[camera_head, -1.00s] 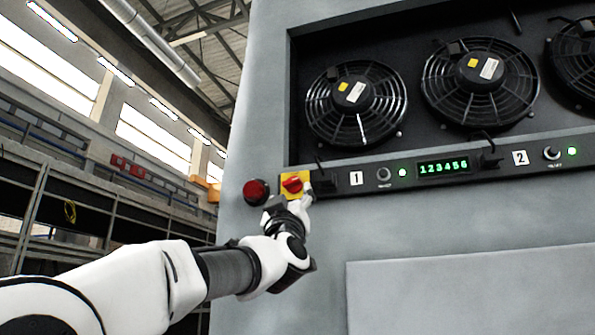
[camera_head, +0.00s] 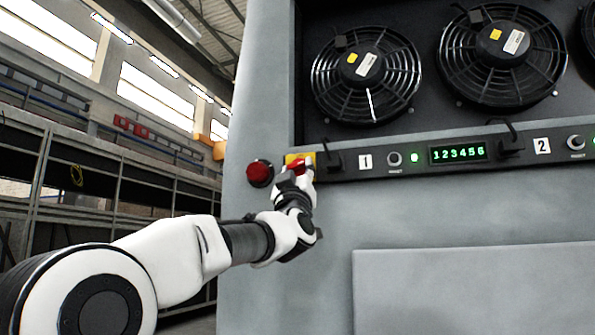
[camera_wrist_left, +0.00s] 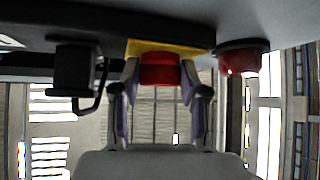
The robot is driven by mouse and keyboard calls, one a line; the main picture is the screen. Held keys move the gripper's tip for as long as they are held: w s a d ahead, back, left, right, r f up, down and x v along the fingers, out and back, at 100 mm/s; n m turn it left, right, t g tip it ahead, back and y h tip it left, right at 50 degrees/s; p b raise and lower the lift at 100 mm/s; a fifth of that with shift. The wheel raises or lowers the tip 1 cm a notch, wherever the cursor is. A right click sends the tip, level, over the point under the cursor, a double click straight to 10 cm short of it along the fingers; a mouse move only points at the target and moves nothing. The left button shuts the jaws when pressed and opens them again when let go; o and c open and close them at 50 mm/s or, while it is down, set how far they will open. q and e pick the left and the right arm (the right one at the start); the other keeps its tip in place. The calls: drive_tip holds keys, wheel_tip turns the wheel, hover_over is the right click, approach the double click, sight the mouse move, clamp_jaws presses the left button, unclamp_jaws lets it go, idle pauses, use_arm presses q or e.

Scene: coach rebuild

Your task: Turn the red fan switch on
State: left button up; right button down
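The red fan switch (camera_head: 298,164) is a red knob on a yellow plate (camera_head: 308,156), at the left end of the control strip. In the left wrist view the red knob (camera_wrist_left: 160,69) sits in front of the yellow plate (camera_wrist_left: 150,47). My left gripper (camera_head: 295,178) is right at the switch and hides its lower part in the head view. In the left wrist view my left gripper (camera_wrist_left: 160,78) is open, with one finger on each side of the knob and small gaps seeming to remain. My right gripper is not in view.
A round red button (camera_head: 259,172) is just left of the switch; it also shows in the wrist view (camera_wrist_left: 240,62). A black latch (camera_head: 334,158) juts out on the right. A green display (camera_head: 458,153) and caged fans (camera_head: 366,74) are farther right and above.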

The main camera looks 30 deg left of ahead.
use_arm(q)
drive_tip(key=m+h+b, duration=0.1)
drive_tip(key=m+t+h, duration=0.1)
drive_tip(key=m, duration=0.1)
drive_tip(key=shift+s+a+f+t+b, duration=0.2)
drive_tip(key=shift+t+b, duration=0.1)
drive_tip(key=shift+b, duration=0.1)
drive_tip(key=m+h, duration=0.2)
drive_tip(key=m+t+h, duration=0.1)
drive_tip(key=m+h, duration=0.1)
drive_tip(key=shift+w+r+b, duration=0.1)
drive_tip(key=shift+r+b, duration=0.1)
drive_tip(key=shift+b, duration=0.2)
drive_tip(key=shift+m, duration=0.3)
drive_tip(key=o, duration=1.1)
drive_tip(key=shift+o, duration=0.2)
